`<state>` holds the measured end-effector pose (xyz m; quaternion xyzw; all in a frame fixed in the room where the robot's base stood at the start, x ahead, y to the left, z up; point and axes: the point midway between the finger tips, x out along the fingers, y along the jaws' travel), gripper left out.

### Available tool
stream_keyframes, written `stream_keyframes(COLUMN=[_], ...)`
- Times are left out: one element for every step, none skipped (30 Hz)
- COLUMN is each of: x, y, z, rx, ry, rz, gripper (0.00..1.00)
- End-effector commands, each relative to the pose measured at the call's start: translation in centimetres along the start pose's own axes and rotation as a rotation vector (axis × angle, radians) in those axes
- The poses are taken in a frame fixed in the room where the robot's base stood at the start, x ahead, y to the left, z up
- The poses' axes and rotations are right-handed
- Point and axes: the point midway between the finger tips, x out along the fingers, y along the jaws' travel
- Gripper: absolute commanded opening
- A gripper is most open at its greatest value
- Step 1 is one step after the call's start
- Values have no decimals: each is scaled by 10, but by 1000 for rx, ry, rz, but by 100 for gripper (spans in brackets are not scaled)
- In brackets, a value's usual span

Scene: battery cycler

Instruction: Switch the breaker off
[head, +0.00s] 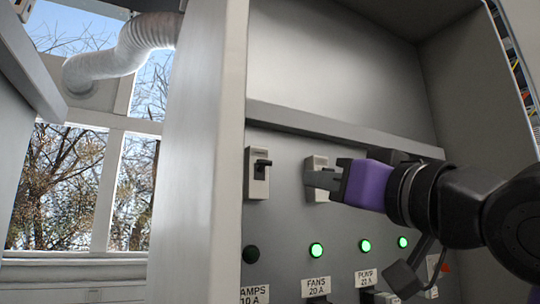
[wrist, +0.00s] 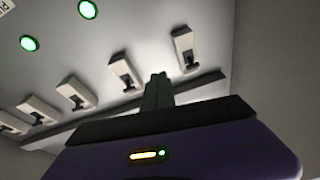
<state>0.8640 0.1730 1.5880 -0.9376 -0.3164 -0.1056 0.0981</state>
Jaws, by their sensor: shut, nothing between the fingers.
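A row of pale breakers with black levers is on the grey panel. In the head view the left breaker (head: 257,174) shows fully, its lever standing out. The breaker to its right (head: 315,163) is partly hidden behind my gripper (head: 312,180). My gripper has a purple body and grey fingers, pressed together and empty, in front of that second breaker. In the wrist view the fingertips (wrist: 158,76) show between one breaker (wrist: 125,73) and another breaker (wrist: 185,47). I cannot tell whether they touch a lever.
Below the breakers are a dark lamp (head: 251,254) and several green-lit lamps, one above a "FANS 20 A" label (head: 316,287). A ledge (head: 340,130) runs above the row. A pale cabinet edge (head: 200,150) stands at left, beside a window with a white duct (head: 125,50).

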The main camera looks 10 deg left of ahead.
Motion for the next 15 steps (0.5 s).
stream_keyframes(x=[0, 0, -1, -2, -4, -6, -7, -9, -11, -12, -14, -16, -17, -18, -19], y=[-16, -23, -33, -40, -46, -53, -58, -61, -66, -68, -70, -72, -73, -74, -74], z=[-25, -35, -47, -55, -62, -69, -73, -77, -80, -82, -83, -84, -85, -85, -86], rx=[-35, -50, -67, -80, -91, -102, -109, -115, -120, -123, -125, -126, -128, -128, -128], ry=[-10, -21, -38, -52, -65, -87, -103, -119, -142, -157, -171, -187, -196, -204, -211], rz=[-9, -11, -12, -12, -10, -5, 0, 6, 15, 21, 29, 38, 42, 46, 50], gripper=[0, 0, 0, 0, 0, 0, 0, 0, 0, 0, 0, 0, 0, 0, 0])
